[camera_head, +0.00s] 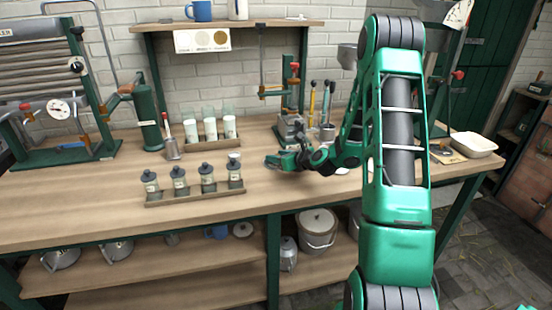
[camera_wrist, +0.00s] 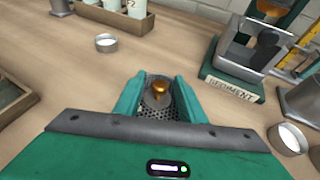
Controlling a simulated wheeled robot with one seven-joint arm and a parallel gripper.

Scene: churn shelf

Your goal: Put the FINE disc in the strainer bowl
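My gripper (camera_head: 285,161) is low over the workbench near its middle. In the wrist view its two green fingers (camera_wrist: 160,90) stand apart with a gap between them. In that gap is a grey perforated disc (camera_wrist: 152,112) with a copper-coloured knob (camera_wrist: 159,87). The knob sits between the fingers with a little room on each side. No grade label on this disc can be read, so I cannot tell if it is the FINE one. I cannot clearly identify the strainer bowl.
A stand marked SEDIMENT (camera_wrist: 232,88) is right of my gripper. A small round white-filled dish (camera_wrist: 106,42) lies ahead left, another (camera_wrist: 288,139) at right. A rack of grey-capped jars (camera_head: 195,196) stands left, a rack of white-filled glasses (camera_head: 211,139) behind. Bare wood lies between.

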